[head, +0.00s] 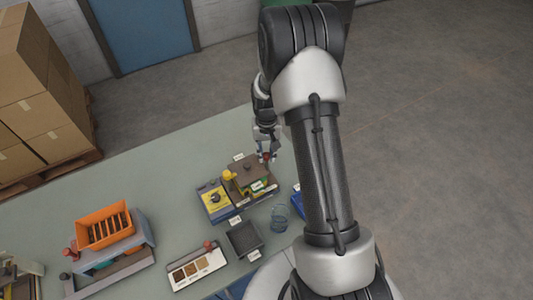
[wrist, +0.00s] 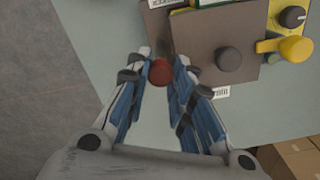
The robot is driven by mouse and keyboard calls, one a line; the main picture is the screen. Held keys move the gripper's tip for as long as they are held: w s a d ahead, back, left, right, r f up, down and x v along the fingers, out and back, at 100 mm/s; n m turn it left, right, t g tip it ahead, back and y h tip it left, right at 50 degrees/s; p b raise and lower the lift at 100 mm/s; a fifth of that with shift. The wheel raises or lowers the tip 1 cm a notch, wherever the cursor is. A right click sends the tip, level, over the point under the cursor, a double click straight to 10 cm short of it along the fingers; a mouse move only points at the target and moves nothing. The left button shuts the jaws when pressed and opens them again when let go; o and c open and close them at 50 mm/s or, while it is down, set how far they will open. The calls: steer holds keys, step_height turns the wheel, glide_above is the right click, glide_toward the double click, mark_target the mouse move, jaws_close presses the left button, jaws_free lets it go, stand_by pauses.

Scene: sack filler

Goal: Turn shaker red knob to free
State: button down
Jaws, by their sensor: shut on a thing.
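The shaker (head: 250,174) is a brown-topped box on the green-grey table, and its brown plate (wrist: 205,35) fills the top of the wrist view. The round red knob (wrist: 160,71) is at the plate's edge; it is small in the head view (head: 266,157). My gripper (wrist: 162,75) is shut on the red knob, one blue-padded finger on each side of it. In the head view my gripper (head: 266,150) is at the shaker's far right corner. The fingers hide the sides of the knob, and I cannot read its setting.
A dark round knob (wrist: 228,60) stands on the plate. Beside the shaker is a yellow panel (head: 214,201) with a dark dial. A grey tray (head: 243,239), a clear blue cup (head: 279,217) and an orange crate (head: 104,228) are nearby.

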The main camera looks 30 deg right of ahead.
mark_target(266, 154)
steer(key=shift+m+b, duration=0.45)
steer(key=shift+m, duration=1.45)
steer(key=c, duration=1.4)
jaws_free()
steer(key=shift+o, duration=0.2)
step_height(266, 154, up, 12)
steer(key=shift+r, duration=0.1)
